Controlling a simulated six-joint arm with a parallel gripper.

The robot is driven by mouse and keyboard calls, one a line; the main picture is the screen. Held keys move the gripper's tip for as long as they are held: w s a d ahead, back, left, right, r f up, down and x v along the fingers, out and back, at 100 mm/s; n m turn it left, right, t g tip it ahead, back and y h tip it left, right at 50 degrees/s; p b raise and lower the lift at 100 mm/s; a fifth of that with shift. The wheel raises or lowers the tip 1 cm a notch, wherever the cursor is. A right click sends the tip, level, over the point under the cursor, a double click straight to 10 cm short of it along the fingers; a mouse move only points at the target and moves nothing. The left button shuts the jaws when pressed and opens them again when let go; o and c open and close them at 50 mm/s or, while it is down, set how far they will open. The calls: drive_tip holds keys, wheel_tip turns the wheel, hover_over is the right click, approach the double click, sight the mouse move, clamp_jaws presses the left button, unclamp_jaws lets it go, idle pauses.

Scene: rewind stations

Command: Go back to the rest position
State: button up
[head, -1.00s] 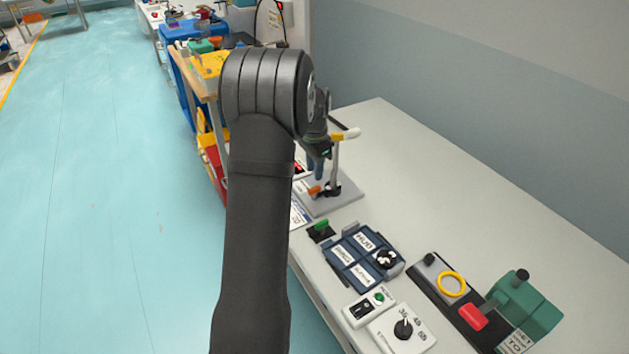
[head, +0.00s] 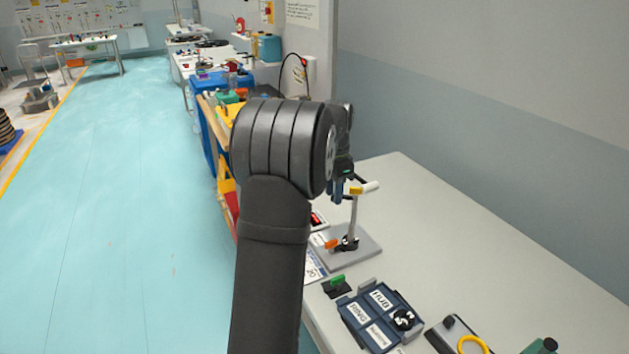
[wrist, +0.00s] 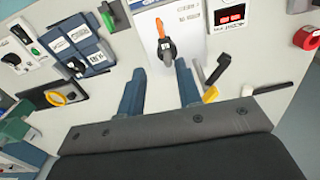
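My gripper (head: 338,198) is at the far end of my arm in the head view, partly hidden behind the arm's dark joint. In the wrist view its two blue fingers (wrist: 159,66) are apart with nothing between them. An orange-tipped lever (wrist: 164,28) on that plate shows beyond the fingertips in the wrist view. I cannot tell whether the gripper touches the post.
A blue labelled tray (head: 357,312), a green-handled switch (head: 337,285) and a yellow ring (head: 473,346) lie on the near bench (head: 480,250). The bench's right and back part is clear. A wall stands behind it. Open blue floor (head: 110,220) lies to the left.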

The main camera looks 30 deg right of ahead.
sight(331, 242)
wheel_tip(331, 242, down, 17)
drive_tip(key=shift+f, duration=0.2)
idle(0.4)
drive_tip(key=shift+f, duration=0.2)
drive_tip(key=shift+r+n, duration=0.15)
drive_tip(key=shift+n, duration=0.25)
drive_tip(key=n, duration=1)
idle(1.8)
drive_tip(key=shift+o, duration=0.5)
